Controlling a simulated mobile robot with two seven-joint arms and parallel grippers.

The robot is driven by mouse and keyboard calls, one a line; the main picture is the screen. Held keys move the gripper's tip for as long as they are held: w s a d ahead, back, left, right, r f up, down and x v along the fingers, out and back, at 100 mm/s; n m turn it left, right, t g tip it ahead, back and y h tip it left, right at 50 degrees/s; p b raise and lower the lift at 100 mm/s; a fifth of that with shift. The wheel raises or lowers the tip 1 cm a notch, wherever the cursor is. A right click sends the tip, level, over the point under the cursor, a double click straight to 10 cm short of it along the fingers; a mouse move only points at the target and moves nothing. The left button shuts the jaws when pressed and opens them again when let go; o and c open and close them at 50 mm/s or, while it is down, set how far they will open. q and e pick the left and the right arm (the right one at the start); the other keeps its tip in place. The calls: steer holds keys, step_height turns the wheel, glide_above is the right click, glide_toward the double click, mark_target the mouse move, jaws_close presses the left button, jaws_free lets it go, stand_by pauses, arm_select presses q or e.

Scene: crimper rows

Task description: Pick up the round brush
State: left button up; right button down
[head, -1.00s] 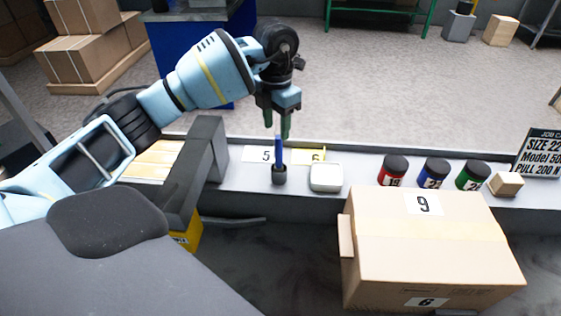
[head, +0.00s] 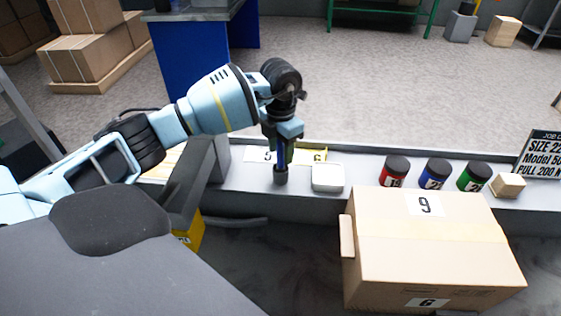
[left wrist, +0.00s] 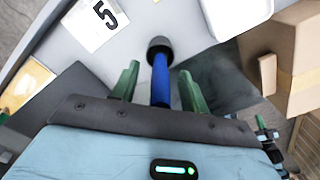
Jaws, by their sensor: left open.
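The round brush (head: 280,176) stands upright on the grey ledge, blue handle up and dark round end down. In the left wrist view its blue handle (left wrist: 161,78) runs between the green fingers, with the dark end beyond them. My left gripper (head: 281,152) is open and comes down from above around the handle. A gap shows on each side of the handle in the left wrist view. The fingers hide part of the handle in the head view. My right gripper is not in view.
A white dish (head: 328,178) stands close right of the brush. Cards (head: 262,155) lie behind it. Red (head: 394,172), blue (head: 433,174) and green (head: 473,177) jars stand farther right. A large cardboard box (head: 430,250) fills the front right. A dark grey frame (head: 203,175) stands left.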

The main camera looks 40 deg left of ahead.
arm_select(q)
jaws_close()
step_height(320, 180, up, 10)
steer(key=shift+r, duration=0.1)
stand_by(0.6)
